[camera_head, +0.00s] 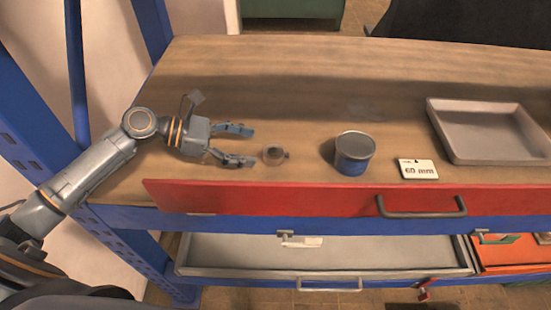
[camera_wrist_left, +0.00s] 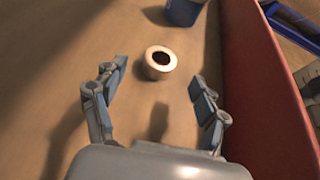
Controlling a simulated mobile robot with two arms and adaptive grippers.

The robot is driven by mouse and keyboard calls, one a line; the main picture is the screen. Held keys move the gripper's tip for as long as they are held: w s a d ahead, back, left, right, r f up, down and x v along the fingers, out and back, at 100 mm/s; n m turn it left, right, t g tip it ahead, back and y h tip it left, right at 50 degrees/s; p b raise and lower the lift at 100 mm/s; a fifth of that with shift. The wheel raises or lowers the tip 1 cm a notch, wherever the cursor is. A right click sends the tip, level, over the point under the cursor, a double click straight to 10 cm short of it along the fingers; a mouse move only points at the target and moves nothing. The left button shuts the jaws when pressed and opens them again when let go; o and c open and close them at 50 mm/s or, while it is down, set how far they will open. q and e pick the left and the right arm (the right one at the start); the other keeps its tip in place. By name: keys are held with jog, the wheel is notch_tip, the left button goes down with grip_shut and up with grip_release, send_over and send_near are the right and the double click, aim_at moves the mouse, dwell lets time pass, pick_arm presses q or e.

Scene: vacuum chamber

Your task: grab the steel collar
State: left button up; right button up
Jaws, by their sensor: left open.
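The steel collar (camera_head: 274,156) is a small ring with a dark bore, lying on the wooden bench top near its front edge. In the left wrist view the collar (camera_wrist_left: 160,62) shows pale and round, just beyond the fingertips and between their lines. My left gripper (camera_head: 253,146) is open and empty, low over the bench, with its fingers pointing right at the collar. In the left wrist view the gripper (camera_wrist_left: 158,88) has its fingers spread wide, apart from the collar. My right gripper is in neither view.
A blue can (camera_head: 354,153) stands right of the collar, then a white "60 mm" card (camera_head: 417,169) and a grey tray (camera_head: 462,155). A raised red front panel (camera_head: 300,200) with a handle runs along the bench edge. The bench behind the collar is clear.

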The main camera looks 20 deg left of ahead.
aim_at(280, 153)
pick_arm(q)
jog(key=b+x, duration=0.1)
jog(key=x, duration=0.2)
jog(key=shift+a+f, duration=0.15)
jog(key=b+x, duration=0.3)
jog(key=x, duration=0.1)
jog(key=shift+d, duration=0.2)
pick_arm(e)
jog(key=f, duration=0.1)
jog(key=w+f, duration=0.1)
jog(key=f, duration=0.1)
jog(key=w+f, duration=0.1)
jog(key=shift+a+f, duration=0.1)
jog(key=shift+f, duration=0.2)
pick_arm(q)
jog(key=shift+c, duration=1)
jog(key=c, duration=1.1)
jog(key=shift+c, duration=0.8)
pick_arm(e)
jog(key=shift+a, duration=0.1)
